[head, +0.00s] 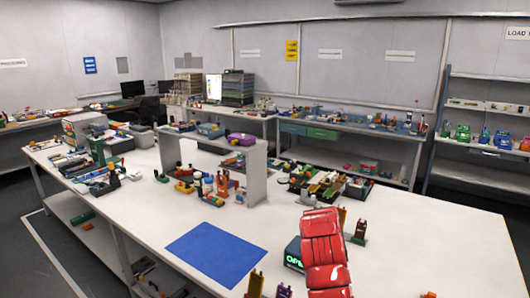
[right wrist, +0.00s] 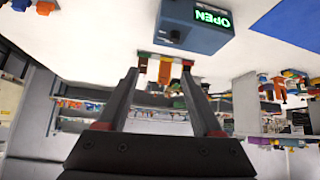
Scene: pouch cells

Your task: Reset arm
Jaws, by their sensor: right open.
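My right gripper (right wrist: 160,77) shows in the right wrist view with its two dark fingers spread apart. Nothing is held between them. Small red, orange and white items (right wrist: 163,70) show beyond the fingertips. My red right arm reaches over the table at the lower right of the head view; its gripper cannot be made out there. My left arm and gripper are not in view.
A dark box with a green OPEN display (head: 293,254) stands on the white table (head: 420,240), partly behind my arm. It also shows in the right wrist view (right wrist: 195,25). A blue mat (head: 215,254) lies left of it.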

